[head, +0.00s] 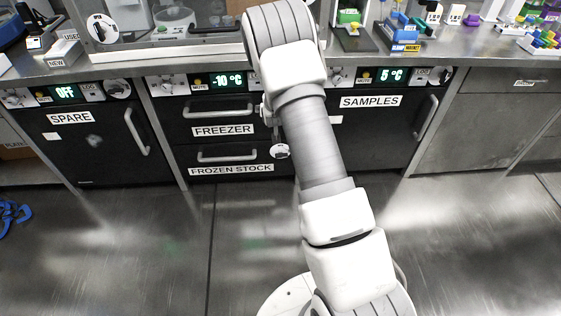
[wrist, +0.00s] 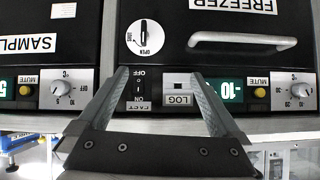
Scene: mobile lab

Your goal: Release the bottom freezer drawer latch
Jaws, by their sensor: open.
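The bottom freezer drawer (head: 228,156), labelled FROZEN STOCK, appears closed in the head view. Its round white latch (head: 281,151) shows at the drawer's right, beside my arm; its setting is too small to read. The upper drawer (head: 188,130), labelled FREEZER, also appears closed. The wrist view looks upside down at this upper drawer's front (wrist: 225,70) and a round latch dial (wrist: 145,38) marked OPEN and LOCK. My gripper (wrist: 158,76) is open and empty, its fingers over the control panel strip.
The SPARE cabinet (head: 85,150) is left of the freezer, and the SAMPLES cabinet (head: 375,140) is right. Above is a steel bench (head: 215,50) with lab items. The floor (head: 130,240) in front is clear, apart from a blue object (head: 10,213) at far left.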

